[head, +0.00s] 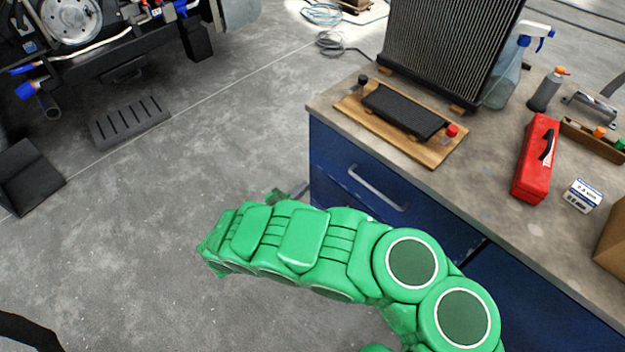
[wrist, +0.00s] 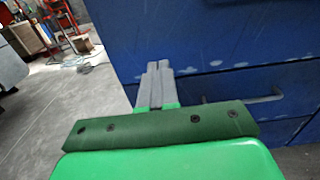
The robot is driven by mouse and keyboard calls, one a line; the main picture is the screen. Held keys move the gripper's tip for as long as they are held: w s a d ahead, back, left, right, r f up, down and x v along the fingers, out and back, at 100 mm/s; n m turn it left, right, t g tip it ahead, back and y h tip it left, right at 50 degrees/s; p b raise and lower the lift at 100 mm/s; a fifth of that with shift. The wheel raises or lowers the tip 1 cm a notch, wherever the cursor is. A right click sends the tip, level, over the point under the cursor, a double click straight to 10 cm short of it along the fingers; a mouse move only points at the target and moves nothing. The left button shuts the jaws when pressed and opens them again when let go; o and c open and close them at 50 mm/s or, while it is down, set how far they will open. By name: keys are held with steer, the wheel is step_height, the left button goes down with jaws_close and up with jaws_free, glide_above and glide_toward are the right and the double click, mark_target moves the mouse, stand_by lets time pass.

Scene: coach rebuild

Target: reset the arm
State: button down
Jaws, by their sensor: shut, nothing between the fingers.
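My green arm reaches left across the head view, in front of the blue workbench cabinet (head: 335,160). My gripper (wrist: 158,68) shows in the wrist view with its two grey fingers together and nothing between them. The fingers point towards the blue cabinet front (wrist: 200,40), left of a metal drawer handle (wrist: 243,99). I cannot tell how far the fingertips are from the cabinet. In the head view the gripper is mostly hidden behind the arm; only a small part shows beside the cabinet's left corner.
The benchtop (head: 480,165) holds a radiator (head: 450,45), a dark block on a wooden board (head: 405,110), a spray bottle (head: 508,75), a red toolbox (head: 534,165) and a small box (head: 582,196). A drawer handle (head: 377,188) sticks out. The concrete floor (head: 130,230) to the left is mostly clear.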

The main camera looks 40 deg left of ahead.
steer(key=shift+s, duration=1)
